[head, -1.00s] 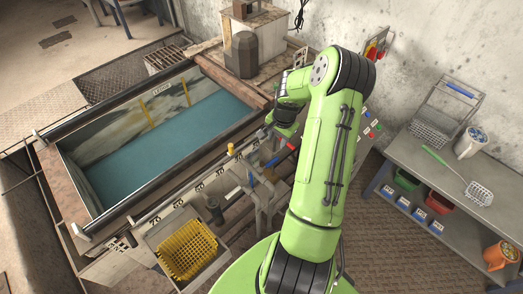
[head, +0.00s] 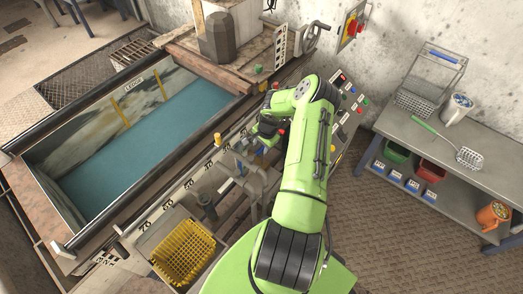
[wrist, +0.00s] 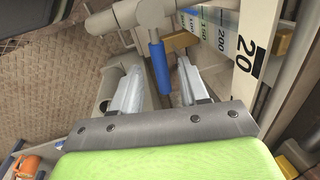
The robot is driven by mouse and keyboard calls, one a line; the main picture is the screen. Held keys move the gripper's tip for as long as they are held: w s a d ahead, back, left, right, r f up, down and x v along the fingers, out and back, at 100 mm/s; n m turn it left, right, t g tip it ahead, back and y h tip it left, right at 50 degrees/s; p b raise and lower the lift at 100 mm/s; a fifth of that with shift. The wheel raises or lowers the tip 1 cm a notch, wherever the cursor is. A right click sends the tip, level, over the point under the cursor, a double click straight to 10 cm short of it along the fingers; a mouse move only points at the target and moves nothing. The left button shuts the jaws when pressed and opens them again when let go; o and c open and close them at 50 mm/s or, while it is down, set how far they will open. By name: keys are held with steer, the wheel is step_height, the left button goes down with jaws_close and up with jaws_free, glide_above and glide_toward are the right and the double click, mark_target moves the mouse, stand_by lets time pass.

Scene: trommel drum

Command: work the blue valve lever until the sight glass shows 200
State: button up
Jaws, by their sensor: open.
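In the wrist view, the blue valve lever (wrist: 160,68) hangs from a grey pipe fitting (wrist: 145,14). My gripper (wrist: 158,76) is open, with one finger on each side of the lever; I cannot tell whether either touches it. The sight glass (wrist: 213,40) stands just right of the lever, with marks 150 and 200 visible; I cannot read its level clearly. In the head view, my gripper (head: 266,134) is low over the pipework by the tank, and mostly hidden behind my arm.
A tank of teal water (head: 150,140) lies left of the pipes. A yellow basket (head: 183,250) sits in front. A control panel (head: 350,105) is right of my arm. A grey bench (head: 420,150) stands at the right. In the wrist view, a board marked 20 (wrist: 250,45) is close by.

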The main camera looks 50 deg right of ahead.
steer(key=shift+w+f, duration=0.15)
steer(key=shift+f, duration=0.6)
steer(key=shift+c, duration=0.3)
jaws_close()
